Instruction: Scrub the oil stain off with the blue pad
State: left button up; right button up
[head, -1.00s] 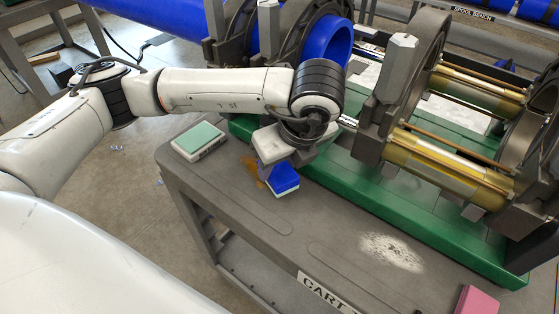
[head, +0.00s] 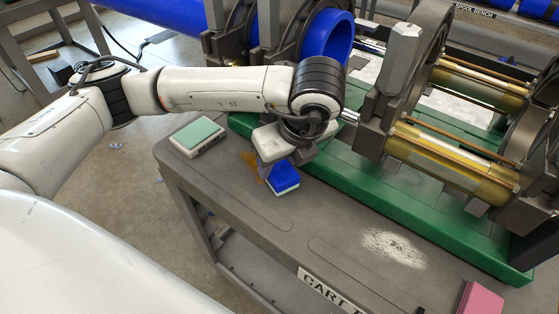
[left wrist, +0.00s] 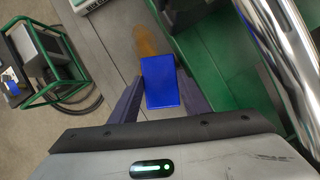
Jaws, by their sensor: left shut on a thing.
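The blue pad (head: 284,178) has a white underside and is low at the cart top. It also shows in the left wrist view (left wrist: 161,82), between the two fingers. My left gripper (head: 268,172) is shut on the blue pad; its fingers show on both sides of the pad in the left wrist view (left wrist: 155,95). The brown oil stain (head: 250,165) lies on the cart top beside the pad, partly hidden by the gripper and pad. In the left wrist view the stain (left wrist: 147,40) lies just beyond the pad's far edge. My right gripper is out of view.
A green-topped pad (head: 198,136) lies at the cart's left corner. A pink pad (head: 481,299) is at the lower right, and a whitish powdery patch (head: 393,247) is on the cart (head: 335,222). The green machine base (head: 400,210) borders the work area behind.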

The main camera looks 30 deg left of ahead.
pick_arm(q)
jog(key=shift+f+b, duration=0.35)
jog(key=shift+a, duration=0.1)
